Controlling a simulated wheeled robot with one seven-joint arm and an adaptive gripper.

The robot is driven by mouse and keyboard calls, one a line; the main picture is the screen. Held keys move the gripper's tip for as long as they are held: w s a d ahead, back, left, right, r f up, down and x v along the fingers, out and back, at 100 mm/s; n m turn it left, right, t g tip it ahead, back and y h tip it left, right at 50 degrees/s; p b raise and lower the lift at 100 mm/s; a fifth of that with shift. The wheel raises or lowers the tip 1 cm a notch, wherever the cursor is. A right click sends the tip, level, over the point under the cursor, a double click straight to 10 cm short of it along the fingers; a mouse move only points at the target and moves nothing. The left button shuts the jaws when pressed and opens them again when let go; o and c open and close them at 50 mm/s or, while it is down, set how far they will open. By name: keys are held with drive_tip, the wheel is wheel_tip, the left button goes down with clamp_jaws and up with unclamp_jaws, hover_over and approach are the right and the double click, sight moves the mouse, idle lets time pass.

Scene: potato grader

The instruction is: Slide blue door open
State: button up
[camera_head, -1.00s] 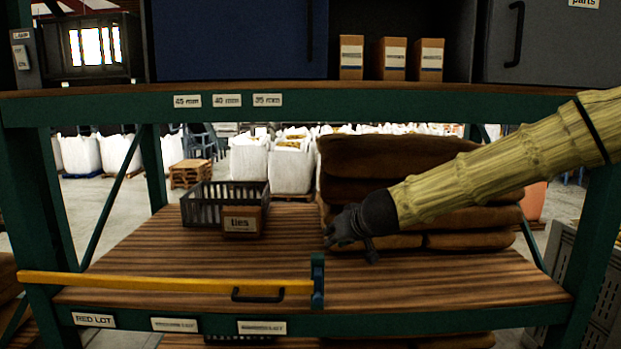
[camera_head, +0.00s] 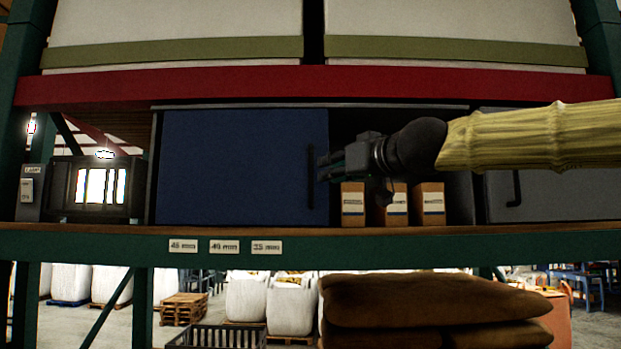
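The blue door (camera_head: 235,168) covers the left part of a cabinet on the middle shelf. Its black vertical handle (camera_head: 311,177) is near the door's right edge. Right of the door the cabinet is open and dark inside. My gripper (camera_head: 322,170) is in front of this opening, its fingers pointing left, with the tips close to the right side of the handle. Whether the tips touch the handle I cannot tell. The fingers look parted, with nothing seen between them.
Several small cartons (camera_head: 389,205) stand in the opening below my gripper. A grey door (camera_head: 545,170) with a black handle is at the right. A lamp box (camera_head: 32,193) and a dark lit unit (camera_head: 97,190) stand left. Brown sacks (camera_head: 430,305) are stacked below.

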sight(312, 175)
drive_tip(key=x, duration=0.8)
drive_tip(key=shift+w+a+f, duration=0.1)
drive_tip(key=shift+a, duration=0.1)
clamp_jaws()
